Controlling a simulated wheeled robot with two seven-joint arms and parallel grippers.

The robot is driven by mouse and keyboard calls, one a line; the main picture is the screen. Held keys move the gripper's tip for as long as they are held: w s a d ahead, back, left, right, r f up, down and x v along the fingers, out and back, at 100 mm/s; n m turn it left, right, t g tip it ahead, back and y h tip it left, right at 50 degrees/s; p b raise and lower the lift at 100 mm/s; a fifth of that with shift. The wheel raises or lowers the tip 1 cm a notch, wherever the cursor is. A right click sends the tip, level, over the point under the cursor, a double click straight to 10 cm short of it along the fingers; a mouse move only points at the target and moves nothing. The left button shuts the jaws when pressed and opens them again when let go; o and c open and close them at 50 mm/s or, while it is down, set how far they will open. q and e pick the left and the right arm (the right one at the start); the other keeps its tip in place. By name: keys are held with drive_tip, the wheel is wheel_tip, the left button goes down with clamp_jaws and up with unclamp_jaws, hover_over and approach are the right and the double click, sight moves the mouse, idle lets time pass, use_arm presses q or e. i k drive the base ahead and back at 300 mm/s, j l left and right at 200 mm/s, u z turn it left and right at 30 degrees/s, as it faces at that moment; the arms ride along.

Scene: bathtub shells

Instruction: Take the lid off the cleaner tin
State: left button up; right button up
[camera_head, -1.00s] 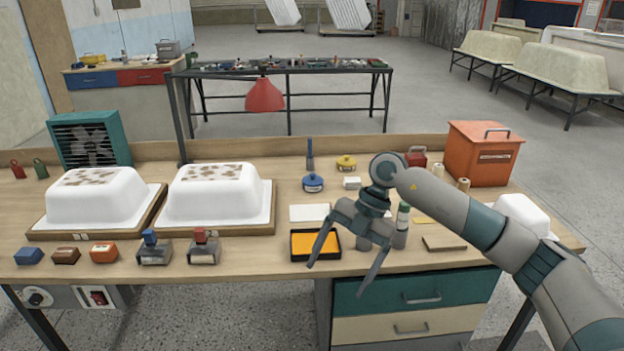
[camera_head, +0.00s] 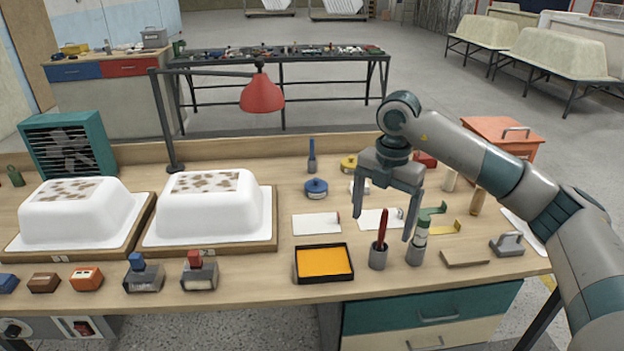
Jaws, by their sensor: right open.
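Several small lidded tins stand toward the back of the workbench: a blue tin (camera_head: 316,189), a yellow tin (camera_head: 349,163), and a red one (camera_head: 425,160) partly hidden behind my right arm. No label is readable, so I cannot tell which is the cleaner tin. The blue tin's lid is on, with a knob on top. My right gripper (camera_head: 382,226) is open and empty, pointing down above the bench. It is to the right of the blue tin and apart from it. A small pale item (camera_head: 357,187) is partly hidden by its finger. My left gripper is out of view.
A yellow-orange pad in a black tray (camera_head: 324,263) lies in front. Two white tub shells (camera_head: 207,208) fill the left. A red lamp (camera_head: 262,95) hangs behind.

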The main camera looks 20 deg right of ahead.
sight(315, 185)
drive_tip(key=i, duration=1.5)
